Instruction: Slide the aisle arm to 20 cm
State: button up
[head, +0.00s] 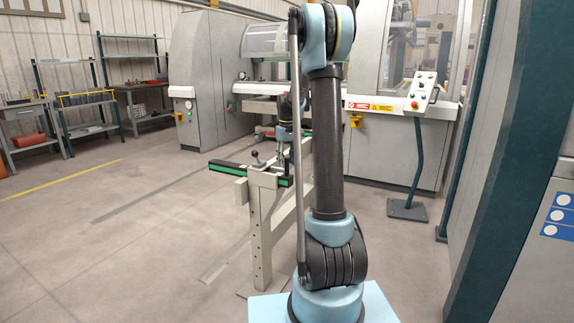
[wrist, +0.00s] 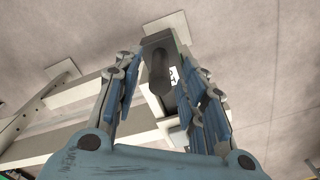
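A dark arm with a green edge strip (head: 232,170) lies across the top of a beige stand (head: 262,215) in the head view. I take it as the aisle arm; no scale reading is legible. A small black-knobbed clamp lever (head: 256,157) stands on top of it. My gripper (head: 284,150) points down over the stand's right side, partly hidden behind my own arm. In the wrist view my gripper's (wrist: 160,62) two fingers are spread. A dark rounded handle (wrist: 158,75) shows between them, with gaps visible at both sides. Whether either finger touches it is unclear.
A grey panel bender (head: 212,75) stands behind. A control pedestal (head: 417,150) is at right, and a dark teal post (head: 510,130) rises nearer. Workbenches (head: 85,110) line the left wall. The floor left of the stand is open.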

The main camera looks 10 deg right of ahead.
jog(key=shift+f, duration=0.65)
grip_shut()
jog(key=shift+s, duration=0.1)
